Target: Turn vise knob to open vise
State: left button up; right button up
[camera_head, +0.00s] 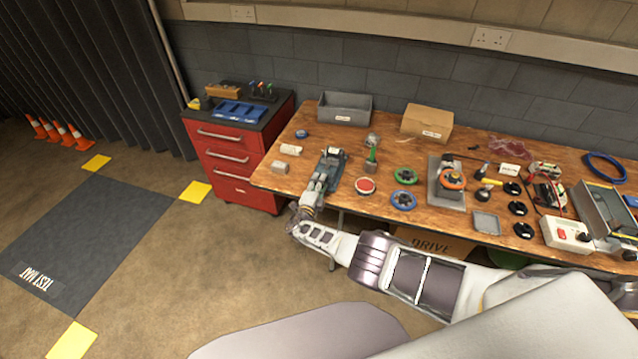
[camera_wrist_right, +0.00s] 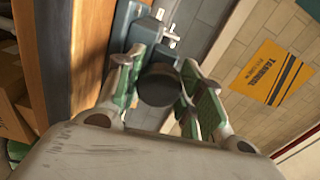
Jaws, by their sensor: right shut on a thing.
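The vise (camera_head: 330,168) is a blue-grey block at the front left of the wooden workbench. In the right wrist view the vise (camera_wrist_right: 128,28) is partly visible beyond the fingers. The vise knob (camera_wrist_right: 158,86) is a dark round piece between the green-padded fingers of my right gripper (camera_wrist_right: 160,78). My right gripper (camera_head: 312,194) is shut on the knob, at the bench's front edge. In the head view the gripper hides the knob. How far the vise jaws stand apart cannot be told. My left gripper is not in view.
The workbench (camera_head: 385,213) carries a red round piece (camera_head: 365,186), a green ring (camera_head: 405,175) and a blue ring (camera_head: 403,200) right of the vise. A red drawer cabinet (camera_head: 228,158) stands left of the bench.

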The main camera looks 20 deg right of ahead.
jog(key=n, duration=0.4)
jog(key=shift+s+f+n, duration=0.15)
jog(key=shift+f+n, duration=0.15)
jog(key=shift+n, duration=0.1)
jog(key=o, duration=0.9)
jog(key=shift+d, duration=0.1)
jog(key=shift+o, duration=0.6)
jog(key=shift+r, duration=0.15)
jog(key=shift+r, duration=0.1)
